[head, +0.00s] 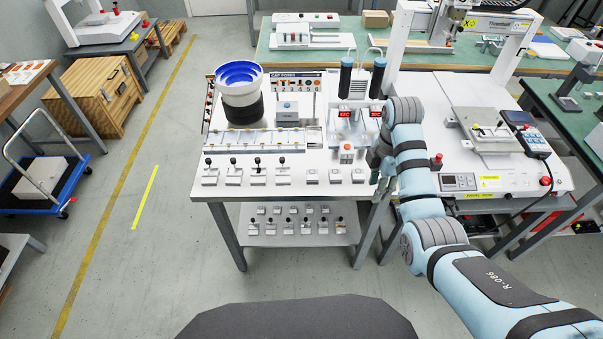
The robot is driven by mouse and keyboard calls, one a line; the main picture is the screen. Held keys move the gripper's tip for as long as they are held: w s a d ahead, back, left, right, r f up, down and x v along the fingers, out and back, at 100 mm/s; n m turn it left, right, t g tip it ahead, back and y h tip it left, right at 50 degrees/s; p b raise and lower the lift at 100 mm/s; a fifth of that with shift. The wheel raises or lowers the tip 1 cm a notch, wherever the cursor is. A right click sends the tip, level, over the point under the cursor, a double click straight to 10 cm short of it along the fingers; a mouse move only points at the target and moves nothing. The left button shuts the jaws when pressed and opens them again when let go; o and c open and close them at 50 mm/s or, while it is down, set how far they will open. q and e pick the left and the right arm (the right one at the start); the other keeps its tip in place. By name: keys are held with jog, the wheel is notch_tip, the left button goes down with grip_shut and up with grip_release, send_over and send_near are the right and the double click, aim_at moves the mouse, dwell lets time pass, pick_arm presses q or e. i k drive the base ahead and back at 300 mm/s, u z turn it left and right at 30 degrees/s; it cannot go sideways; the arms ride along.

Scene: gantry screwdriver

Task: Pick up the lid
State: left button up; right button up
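Small white parts stand in a row along the front of the white work table (225,215). Those on the left carry dark upright levers (257,176). Those on the right are low, plain white blocks (335,176); I cannot tell which, if any, is the lid. My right arm reaches in from the lower right. Its gripper (379,158) is small and dark, pointing down over the table's right end near the row. The wrist partly hides it, so its fingers and any contact are unclear. My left gripper is out of view.
A blue-and-white bowl feeder (240,90) stands at the table's back left. A gantry machine (480,140) adjoins on the right. More parts sit on the lower shelf (295,238).

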aim_at(312, 175)
jog(key=u, duration=3.8)
jog(key=k, duration=2.45)
jog(key=z, duration=1.15)
jog(key=i, duration=0.55)
jog(key=z, duration=0.05)
